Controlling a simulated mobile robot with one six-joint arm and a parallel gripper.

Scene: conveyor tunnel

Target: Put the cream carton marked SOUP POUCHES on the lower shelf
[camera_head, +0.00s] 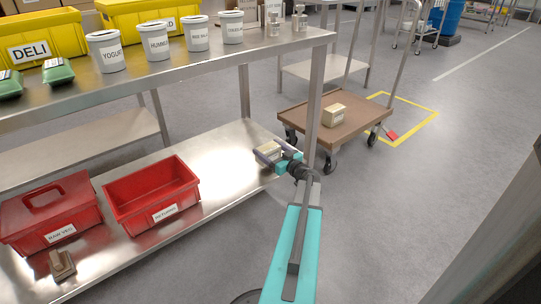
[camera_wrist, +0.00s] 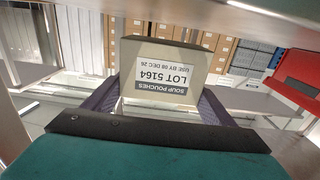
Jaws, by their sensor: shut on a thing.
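The cream carton marked SOUP POUCHES (camera_wrist: 165,75) is between my gripper's fingers in the wrist view, its label upside down and reading LOT 5164. In the head view the carton (camera_head: 268,149) is at the right end of the steel lower shelf (camera_head: 222,142), under the table top. My gripper (camera_head: 270,156) is shut on it. I cannot tell whether the carton touches the shelf or is held just above it.
A red RETURNS bin (camera_head: 152,194), a red lidded box (camera_head: 50,212) and a small brown object (camera_head: 62,264) stand left on the lower shelf. A table leg (camera_head: 314,105) rises close by my gripper. A brown cart (camera_head: 345,128) carries another cream carton (camera_head: 334,115).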

